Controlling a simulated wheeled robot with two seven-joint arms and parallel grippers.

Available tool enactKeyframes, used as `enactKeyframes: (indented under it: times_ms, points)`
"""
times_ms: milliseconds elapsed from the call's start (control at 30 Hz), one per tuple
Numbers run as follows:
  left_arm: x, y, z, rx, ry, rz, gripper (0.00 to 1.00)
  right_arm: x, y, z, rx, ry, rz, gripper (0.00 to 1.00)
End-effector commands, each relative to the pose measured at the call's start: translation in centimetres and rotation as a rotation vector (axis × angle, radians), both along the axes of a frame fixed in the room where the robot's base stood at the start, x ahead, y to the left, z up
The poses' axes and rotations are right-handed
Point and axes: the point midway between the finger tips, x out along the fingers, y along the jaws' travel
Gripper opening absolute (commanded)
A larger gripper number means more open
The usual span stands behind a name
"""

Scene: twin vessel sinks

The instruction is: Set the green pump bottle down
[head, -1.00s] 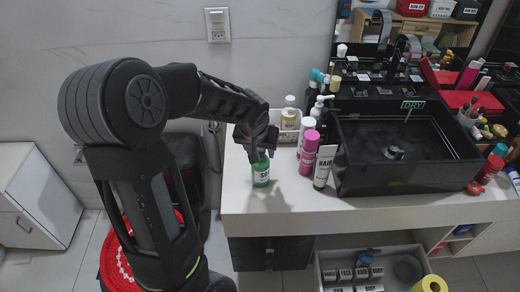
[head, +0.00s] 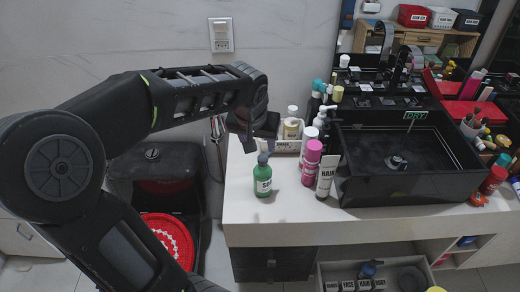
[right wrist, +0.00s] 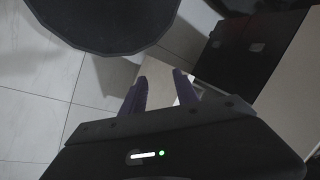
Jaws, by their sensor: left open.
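The green pump bottle (head: 263,182) stands upright on the white counter (head: 285,218), near its left end, in the head view. Its dark pump top shows clear of any fingers. My left gripper (head: 256,138) is open, just above and behind the bottle, and does not appear to hold it. My right gripper shows only in the right wrist view (right wrist: 162,86); its two purple fingers are apart with nothing seen held between them.
Pink (head: 311,163) and white (head: 327,175) bottles stand right of the green bottle, beside a black vessel sink (head: 400,190). Below, a drawer (head: 335,270) is open. The counter's front left is clear.

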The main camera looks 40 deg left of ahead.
Motion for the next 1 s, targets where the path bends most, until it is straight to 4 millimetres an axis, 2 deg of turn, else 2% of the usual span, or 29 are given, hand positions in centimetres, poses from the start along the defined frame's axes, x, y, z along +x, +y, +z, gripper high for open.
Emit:
enactKeyframes:
  times_ms: [867,1000]
  points:
    - [-0.2,-0.1,0.4,0.000,0.001,0.000,0.50,0.0,0.0,0.0,0.000,0.000,0.000,0.36]
    - [0.2,-0.9,-0.6,-0.011,0.008,-0.019,0.50,0.0,0.0,0.0,0.000,0.000,0.000,0.36]
